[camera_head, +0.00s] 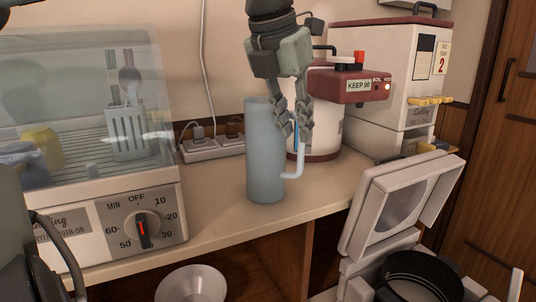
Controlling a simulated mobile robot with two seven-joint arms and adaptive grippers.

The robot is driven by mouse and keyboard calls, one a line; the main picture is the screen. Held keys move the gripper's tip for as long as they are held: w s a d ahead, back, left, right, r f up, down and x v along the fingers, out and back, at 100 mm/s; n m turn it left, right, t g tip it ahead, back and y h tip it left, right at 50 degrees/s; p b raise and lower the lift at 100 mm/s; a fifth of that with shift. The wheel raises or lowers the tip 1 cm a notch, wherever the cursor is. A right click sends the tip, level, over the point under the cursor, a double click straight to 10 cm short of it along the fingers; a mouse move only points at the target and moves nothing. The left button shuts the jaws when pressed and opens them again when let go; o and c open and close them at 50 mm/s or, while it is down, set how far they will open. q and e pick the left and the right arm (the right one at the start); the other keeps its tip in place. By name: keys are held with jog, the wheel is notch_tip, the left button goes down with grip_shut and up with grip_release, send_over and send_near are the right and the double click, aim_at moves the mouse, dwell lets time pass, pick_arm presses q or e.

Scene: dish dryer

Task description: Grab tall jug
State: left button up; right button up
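The tall jug (264,165) is a translucent pale blue cylinder, standing upright on the counter (225,212) in the middle of the head view. Its pale handle (295,168) is on its right side. My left gripper (295,128) comes down from the top of the view. Its two fingers are at the upper part of the handle, one on each side in the picture, with a narrow gap between them. They hide the handle's top and part of the jug's right edge. I cannot tell whether they press on the handle. My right gripper is not in view.
A dish dryer (100,232) with a clear cover stands at the left. A power strip (212,147) lies behind the jug. A red and white pot (323,145) is close behind the handle.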

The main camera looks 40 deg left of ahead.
aim_at(301, 145)
pick_arm(q)
jog(key=shift+x, duration=2.75)
jog(key=shift+w+d+r, duration=0.1)
jog(key=shift+w, duration=0.05)
grip_shut()
jog(key=shift+r, duration=0.1)
